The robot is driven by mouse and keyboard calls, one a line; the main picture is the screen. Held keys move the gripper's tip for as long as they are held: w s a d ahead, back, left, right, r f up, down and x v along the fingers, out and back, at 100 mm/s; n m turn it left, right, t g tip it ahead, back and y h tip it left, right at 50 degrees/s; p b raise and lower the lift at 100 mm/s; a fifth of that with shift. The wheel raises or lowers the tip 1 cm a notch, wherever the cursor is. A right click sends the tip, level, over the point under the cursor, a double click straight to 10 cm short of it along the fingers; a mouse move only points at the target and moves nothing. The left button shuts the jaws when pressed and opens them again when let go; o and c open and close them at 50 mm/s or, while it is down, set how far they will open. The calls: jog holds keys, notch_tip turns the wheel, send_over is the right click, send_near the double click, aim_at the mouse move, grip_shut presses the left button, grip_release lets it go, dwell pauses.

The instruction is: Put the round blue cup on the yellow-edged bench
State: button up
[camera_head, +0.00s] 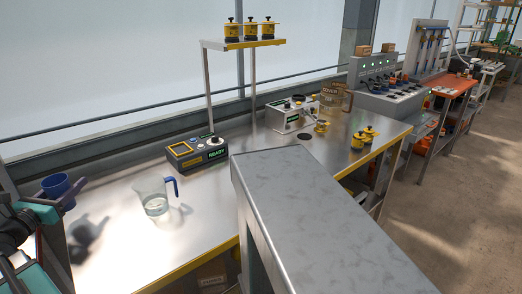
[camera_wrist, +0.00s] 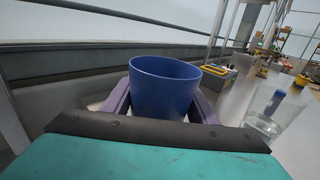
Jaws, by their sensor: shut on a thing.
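The round blue cup (camera_head: 57,186) is at the far left in the head view, and it fills the middle of the wrist view (camera_wrist: 163,88). My gripper (camera_head: 66,196) is shut on the cup, with one finger on each side of it in the wrist view (camera_wrist: 160,112). The cup is upright and held above the bench, with a shadow on the metal top below. The yellow-edged bench (camera_head: 120,250) runs from lower left to the middle right in the head view. Its top directly under the cup is partly hidden by my arm.
A clear jug (camera_head: 152,198) with a blue handle stands on the bench right of the cup, also in the wrist view (camera_wrist: 272,112). A READY device (camera_head: 198,153) stands behind it. A grey slab (camera_head: 300,200) rises at the front. Bare bench lies around the jug.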

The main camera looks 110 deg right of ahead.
jog(key=s+g+p, duration=0.1)
jog(key=s+p, duration=0.4)
jog(key=s, duration=0.2)
jog(key=shift+m+y, duration=0.3)
jog(key=shift+m, duration=0.1)
jog(key=shift+d, duration=0.15)
jog(key=p, duration=0.2)
send_over(96, 183)
jog(key=shift+f, duration=0.75)
dwell(0.4)
jog(key=shift+f, duration=1.8)
jog(key=shift+f, duration=0.15)
